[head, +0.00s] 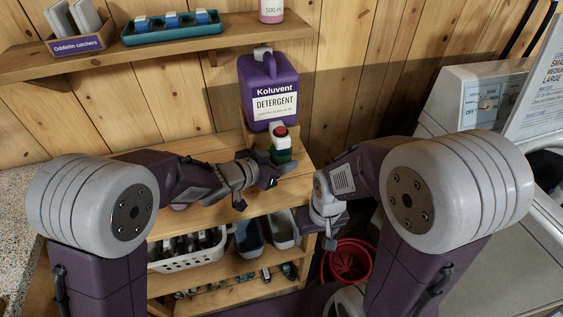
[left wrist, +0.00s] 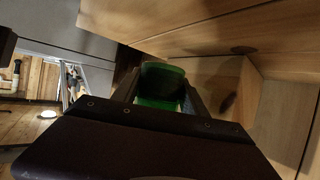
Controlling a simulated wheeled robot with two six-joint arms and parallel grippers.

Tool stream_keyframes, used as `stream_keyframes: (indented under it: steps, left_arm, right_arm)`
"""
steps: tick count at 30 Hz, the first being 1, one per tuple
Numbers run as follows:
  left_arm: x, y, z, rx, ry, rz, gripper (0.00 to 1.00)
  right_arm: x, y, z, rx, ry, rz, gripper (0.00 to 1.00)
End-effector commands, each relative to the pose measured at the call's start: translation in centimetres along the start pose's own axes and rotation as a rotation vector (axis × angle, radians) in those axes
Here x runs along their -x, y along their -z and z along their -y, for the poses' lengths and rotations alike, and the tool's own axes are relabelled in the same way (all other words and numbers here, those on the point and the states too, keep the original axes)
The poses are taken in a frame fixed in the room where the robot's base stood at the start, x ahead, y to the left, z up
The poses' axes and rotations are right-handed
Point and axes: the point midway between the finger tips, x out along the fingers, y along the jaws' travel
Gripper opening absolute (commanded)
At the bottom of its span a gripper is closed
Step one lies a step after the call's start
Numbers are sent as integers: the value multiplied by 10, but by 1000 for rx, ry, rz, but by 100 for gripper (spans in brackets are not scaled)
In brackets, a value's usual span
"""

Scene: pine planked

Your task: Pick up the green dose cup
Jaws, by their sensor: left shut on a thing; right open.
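The green dose cup (left wrist: 160,84) is between the two fingers of my left gripper (left wrist: 160,98) in the left wrist view. In the head view, my left gripper (head: 277,176) is over the wooden shelf top, in front of the purple detergent jug (head: 267,84). A green part (head: 283,156) shows at its fingertips, below a white piece with a red top (head: 281,137). My left gripper is shut on the cup. My right gripper (head: 328,232) is open and empty, lower and to the right, beside the shelf unit.
A wooden shelf (head: 190,48) above holds a teal tray (head: 172,30) and a box of catchers (head: 82,42). Below are a white basket (head: 187,262) and grey bins (head: 249,238). A red bucket (head: 347,262) stands on the floor. A white washing machine (head: 482,90) is at right.

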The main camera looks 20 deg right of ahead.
Motion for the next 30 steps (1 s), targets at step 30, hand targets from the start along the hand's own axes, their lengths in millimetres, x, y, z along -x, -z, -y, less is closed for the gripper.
stream_keyframes:
  steps: [30]
  left_arm:
    - [117, -64, 0, 2, -7, -12, 12]
  right_arm:
    - [-38, -4, -1, 0, 0, 1, 72]
